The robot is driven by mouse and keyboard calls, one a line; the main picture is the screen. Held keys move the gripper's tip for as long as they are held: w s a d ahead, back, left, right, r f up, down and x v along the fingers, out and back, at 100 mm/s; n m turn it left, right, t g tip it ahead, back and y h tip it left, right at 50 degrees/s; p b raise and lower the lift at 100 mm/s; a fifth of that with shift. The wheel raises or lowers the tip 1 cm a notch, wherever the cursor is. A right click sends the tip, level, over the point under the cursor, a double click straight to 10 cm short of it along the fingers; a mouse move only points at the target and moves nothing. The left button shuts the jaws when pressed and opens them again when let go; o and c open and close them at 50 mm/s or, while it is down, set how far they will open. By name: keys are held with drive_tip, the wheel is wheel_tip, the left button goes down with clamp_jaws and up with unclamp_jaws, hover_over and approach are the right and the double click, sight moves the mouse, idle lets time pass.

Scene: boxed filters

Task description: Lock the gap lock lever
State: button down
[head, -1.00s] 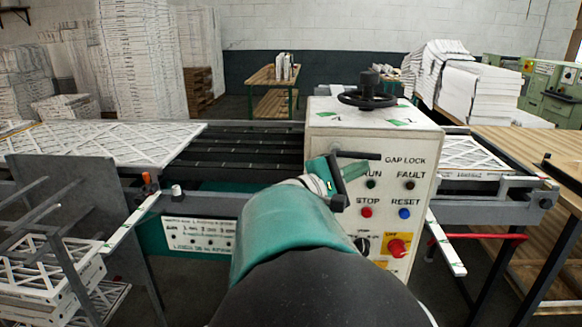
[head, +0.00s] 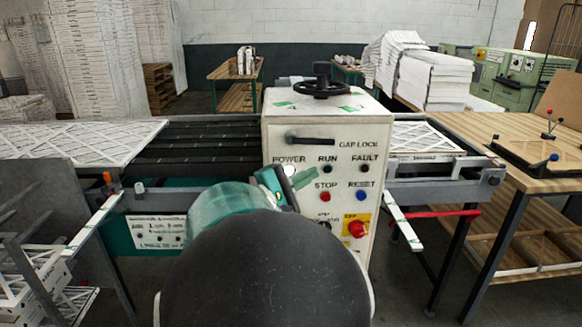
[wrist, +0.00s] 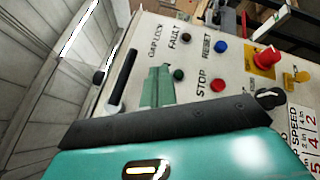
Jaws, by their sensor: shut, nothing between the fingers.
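The gap lock lever (head: 312,140) is a black bar on the upper front of the white control box (head: 275,150), left of the GAP LOCK label. It lies about level in the head view, with its round pivot at the left end. It also shows in the wrist view (wrist: 123,78). My gripper (head: 305,178) is shut and empty, in front of the panel and below the lever. In the wrist view its green fingers (wrist: 158,86) lie beside the lever with a visible gap. My arm hides the lower left of the panel.
Lamps and buttons sit below the lever, including a red STOP button (head: 325,197), a blue RESET button (head: 361,196) and a red knob (head: 356,229). A black handwheel (head: 321,88) tops the box. A wooden table (head: 480,135) stands at right.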

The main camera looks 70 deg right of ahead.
drive_tip(key=v, duration=0.8)
drive_tip(key=shift+w+a+f, duration=0.1)
drive_tip(key=shift+a+f, duration=0.05)
drive_tip(key=shift+a, duration=0.05)
